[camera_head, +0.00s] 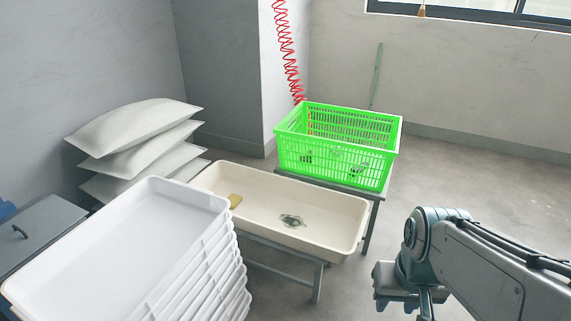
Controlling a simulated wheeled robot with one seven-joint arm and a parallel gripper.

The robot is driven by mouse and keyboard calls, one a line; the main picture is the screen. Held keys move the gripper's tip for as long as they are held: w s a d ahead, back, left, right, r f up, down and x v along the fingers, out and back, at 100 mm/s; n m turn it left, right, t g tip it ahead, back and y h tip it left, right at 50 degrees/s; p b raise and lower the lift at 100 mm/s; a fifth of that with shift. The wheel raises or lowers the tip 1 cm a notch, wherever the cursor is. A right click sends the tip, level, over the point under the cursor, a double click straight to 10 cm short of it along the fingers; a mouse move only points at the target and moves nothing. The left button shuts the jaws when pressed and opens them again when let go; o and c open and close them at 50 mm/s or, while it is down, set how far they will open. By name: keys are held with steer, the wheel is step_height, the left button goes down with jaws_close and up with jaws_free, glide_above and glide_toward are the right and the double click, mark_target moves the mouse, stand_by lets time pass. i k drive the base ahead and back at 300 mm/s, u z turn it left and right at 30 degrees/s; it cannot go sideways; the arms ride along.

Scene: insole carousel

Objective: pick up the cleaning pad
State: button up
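A small tan-yellow block (235,201), which looks like the cleaning pad, lies at the left end inside a long cream basin (330,244). The stacked white trays partly cover that end of the basin. My arm reaches in from the lower right, and my gripper (408,304) points down at the bottom edge, apart from the basin and to its right. Its fingertips are cut off or hidden, so I cannot tell whether it is open or shut.
A grey-green item (291,221), perhaps a drain, is on the basin floor. A green crate (333,172) stands behind it on a table. Stacked white trays (120,240) fill the front left, near grey sacks (135,128). The floor at right is clear.

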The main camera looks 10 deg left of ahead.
mark_target(234, 200)
steer(key=u, duration=0.1)
steer(key=i, duration=0.95)
steer(key=u, duration=0.8)
steer(key=i, duration=0.4)
steer(key=u, duration=0.3)
